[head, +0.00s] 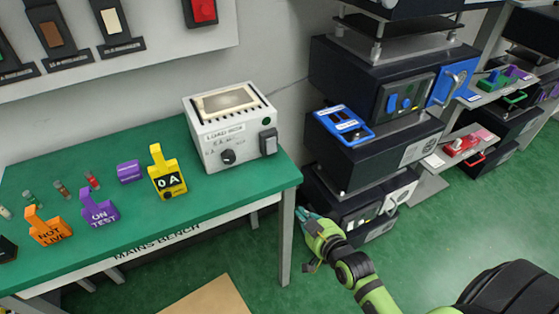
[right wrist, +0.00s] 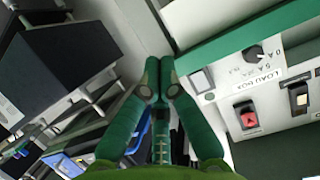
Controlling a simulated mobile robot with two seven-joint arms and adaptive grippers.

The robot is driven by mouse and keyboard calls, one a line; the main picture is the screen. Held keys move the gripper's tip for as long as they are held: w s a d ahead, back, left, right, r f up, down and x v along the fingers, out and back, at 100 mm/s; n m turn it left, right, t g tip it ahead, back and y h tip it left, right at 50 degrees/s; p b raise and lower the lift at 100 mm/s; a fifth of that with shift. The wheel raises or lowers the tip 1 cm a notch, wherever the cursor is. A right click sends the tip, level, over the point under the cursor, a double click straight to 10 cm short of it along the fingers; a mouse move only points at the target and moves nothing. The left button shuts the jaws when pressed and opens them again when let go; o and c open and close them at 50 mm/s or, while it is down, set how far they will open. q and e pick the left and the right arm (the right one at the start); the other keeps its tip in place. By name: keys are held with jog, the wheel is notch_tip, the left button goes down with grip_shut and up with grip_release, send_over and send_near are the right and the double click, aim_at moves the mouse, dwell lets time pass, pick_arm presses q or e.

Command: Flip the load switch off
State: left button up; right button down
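The white load box (head: 232,132) stands at the right end of the green bench. It has a cream grille on top, a dark knob (head: 228,157) and a green lamp (head: 266,121) on its front. The grey load switch (head: 268,141) is below the lamp; its position is too small to tell. My right gripper (head: 308,220) is low, beyond the bench's right edge, apart from the box. In the right wrist view its green fingers (right wrist: 159,75) come together at the tips with nothing seen between them. The box's lettered front (right wrist: 275,68) shows there upside down. My left gripper is not in view.
The bench (head: 130,215) also holds a yellow tag block (head: 166,178), a purple one (head: 99,211) and an orange one (head: 47,230). A wall panel with a red switch (head: 203,11) hangs above. Dark equipment units (head: 365,150) stand right of the bench. Open floor lies front right.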

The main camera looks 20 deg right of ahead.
aim_at(275, 151)
notch_tip(275, 151, up, 11)
jog(key=t, duration=0.2)
jog(key=shift+w+d+f+t, duration=0.2)
jog(key=shift+w+t, duration=0.1)
jog(key=shift+w, duration=0.15)
jog(key=shift+w, duration=0.1)
jog(key=w, duration=0.4)
jog(key=w+f+p, duration=0.1)
jog(key=w, duration=0.7)
jog(key=shift+w+a+f, duration=0.25)
jog(key=shift+a, duration=0.05)
jog(key=shift+w+f, duration=0.15)
jog(key=shift+w, duration=0.45)
